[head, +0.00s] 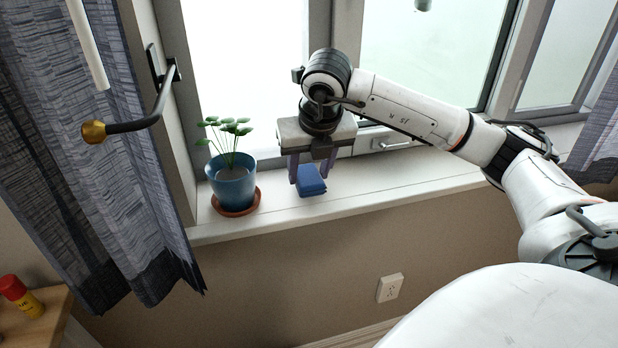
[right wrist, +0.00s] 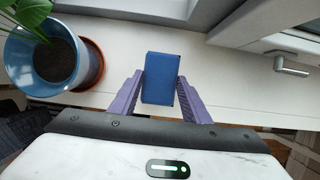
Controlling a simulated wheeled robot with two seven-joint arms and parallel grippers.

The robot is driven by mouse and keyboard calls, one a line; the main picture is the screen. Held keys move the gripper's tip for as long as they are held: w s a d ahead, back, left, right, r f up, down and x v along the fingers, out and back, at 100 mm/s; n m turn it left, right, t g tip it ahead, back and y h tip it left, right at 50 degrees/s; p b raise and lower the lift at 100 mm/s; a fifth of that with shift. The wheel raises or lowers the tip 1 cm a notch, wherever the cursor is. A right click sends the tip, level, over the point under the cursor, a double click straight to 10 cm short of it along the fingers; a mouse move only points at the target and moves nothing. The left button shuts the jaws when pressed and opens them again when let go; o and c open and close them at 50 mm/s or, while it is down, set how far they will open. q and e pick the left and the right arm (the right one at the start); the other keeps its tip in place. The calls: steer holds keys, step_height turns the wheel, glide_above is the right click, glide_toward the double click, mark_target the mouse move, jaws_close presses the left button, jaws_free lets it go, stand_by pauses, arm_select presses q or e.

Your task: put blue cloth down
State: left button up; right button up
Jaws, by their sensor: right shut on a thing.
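The blue cloth (head: 310,181) is a small folded block at the white windowsill, just right of the potted plant. My right gripper (head: 308,176) points down at it and is shut on it. In the right wrist view the blue cloth (right wrist: 160,79) sits between the two purple fingers of my right gripper (right wrist: 159,97). The cloth is at or very close to the sill surface; I cannot tell whether it bears on it. My left gripper is not in view.
A blue pot (head: 231,186) with a green plant stands on a terracotta saucer (head: 250,205) left of the cloth. The windowsill (head: 400,190) is clear to the right. A window handle (head: 392,143) is behind. A dark curtain (head: 90,160) hangs at the left.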

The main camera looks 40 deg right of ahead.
steer(key=shift+f, duration=0.8)
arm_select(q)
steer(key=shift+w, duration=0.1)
arm_select(e)
steer(key=shift+f, duration=0.2)
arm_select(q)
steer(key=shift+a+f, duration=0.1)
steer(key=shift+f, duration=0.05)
arm_select(e)
steer(key=o, duration=1)
steer(key=shift+r, duration=0.1)
steer(key=shift+o, duration=0.2)
arm_select(q)
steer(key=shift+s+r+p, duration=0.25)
steer(key=shift+p, duration=0.25)
arm_select(e)
steer(key=v, duration=1)
